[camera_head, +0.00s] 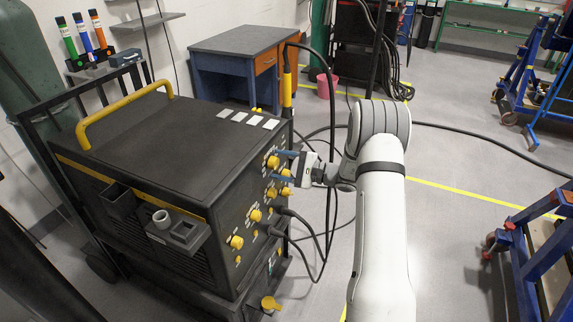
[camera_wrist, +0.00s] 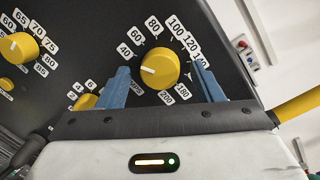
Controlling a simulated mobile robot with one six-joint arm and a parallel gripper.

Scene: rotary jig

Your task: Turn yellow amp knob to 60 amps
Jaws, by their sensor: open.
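The yellow amp knob (camera_wrist: 160,68) is in the middle of the wrist view, on the dark front panel of the welding machine. Numbers run round it from 40 through 60, 80 and 100 up to 200. In the head view my gripper (camera_head: 276,165) is at the panel's upper right, at this knob (camera_head: 272,162).
A second yellow knob (camera_wrist: 19,47) with a 60 to 85 scale sits left in the wrist view, with a smaller knob (camera_wrist: 87,101) below. Black cables (camera_head: 318,235) hang beside the machine (camera_head: 150,135). Open floor (camera_head: 450,235) lies to the right.

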